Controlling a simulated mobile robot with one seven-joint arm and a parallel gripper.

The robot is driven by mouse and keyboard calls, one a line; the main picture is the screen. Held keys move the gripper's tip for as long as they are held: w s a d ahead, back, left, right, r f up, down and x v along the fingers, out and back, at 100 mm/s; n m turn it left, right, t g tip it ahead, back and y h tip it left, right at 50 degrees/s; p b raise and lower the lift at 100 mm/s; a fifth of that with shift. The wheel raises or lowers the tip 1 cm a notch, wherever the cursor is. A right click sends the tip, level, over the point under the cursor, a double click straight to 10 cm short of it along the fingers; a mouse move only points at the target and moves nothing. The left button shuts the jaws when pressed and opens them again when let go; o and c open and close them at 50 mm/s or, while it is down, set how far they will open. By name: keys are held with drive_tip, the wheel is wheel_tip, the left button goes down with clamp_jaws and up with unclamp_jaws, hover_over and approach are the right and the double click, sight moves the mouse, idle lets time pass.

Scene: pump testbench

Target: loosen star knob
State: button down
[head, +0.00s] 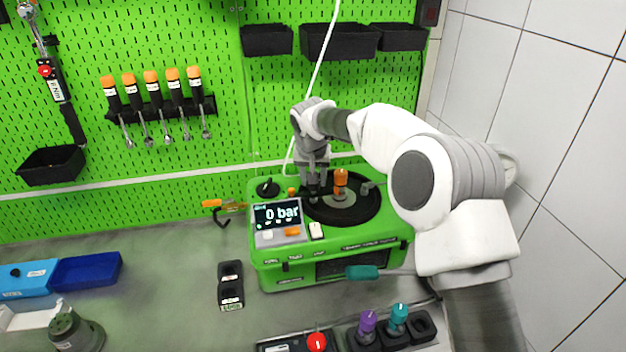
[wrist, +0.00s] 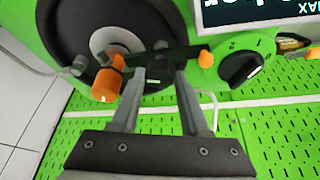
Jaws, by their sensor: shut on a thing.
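The star knob (wrist: 157,74) is a dark piece between my fingertips in the wrist view, beside the round black plate of the green pump testbench (head: 275,275). My gripper (wrist: 161,70) is shut on it, with one finger on each side. In the head view my gripper (head: 314,192) points down at the left side of the black plate (head: 366,212), and the fingers mostly hide the knob. An orange-topped part (head: 340,180) stands on the plate just right of my gripper; it also shows in the wrist view (wrist: 107,82).
The display (head: 277,214) reads 0 bar. A black rotary knob (head: 267,188) sits at the bench's back left. A teal-handled tool (head: 362,272) is at the front. The green pegboard (head: 210,60) rises behind, and a white tiled wall (head: 560,90) stands at right.

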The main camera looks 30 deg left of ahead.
drive_tip(key=n+g+y, duration=0.1)
drive_tip(key=n, duration=0.3)
drive_tip(key=shift+w+d+r+n+p, duration=0.1)
drive_tip(key=shift+n+p, duration=0.2)
drive_tip(key=shift+p, duration=0.1)
drive_tip(key=n+g+p, duration=0.1)
drive_tip(key=n, duration=0.1)
drive_tip(key=n+g+y+p, duration=0.1)
drive_tip(key=n, duration=0.2)
drive_tip(key=shift+w+y, duration=0.15)
drive_tip(key=shift+y, duration=0.15)
drive_tip(key=n+g+p, duration=0.1)
drive_tip(key=n, duration=0.1)
drive_tip(key=n+p, duration=0.1)
drive_tip(key=n, duration=0.2)
drive_tip(key=shift+w+g, duration=0.1)
drive_tip(key=shift+g, duration=0.3)
drive_tip(key=shift+n+g+p, duration=0.3)
drive_tip(key=shift+n+g, duration=0.1)
drive_tip(key=shift+n, duration=0.9)
drive_tip(key=shift+w+n+g, duration=0.1)
drive_tip(key=shift+n+g, duration=0.2)
drive_tip(key=shift+n, duration=0.4)
drive_tip(key=shift+c, duration=2)
unclamp_jaws()
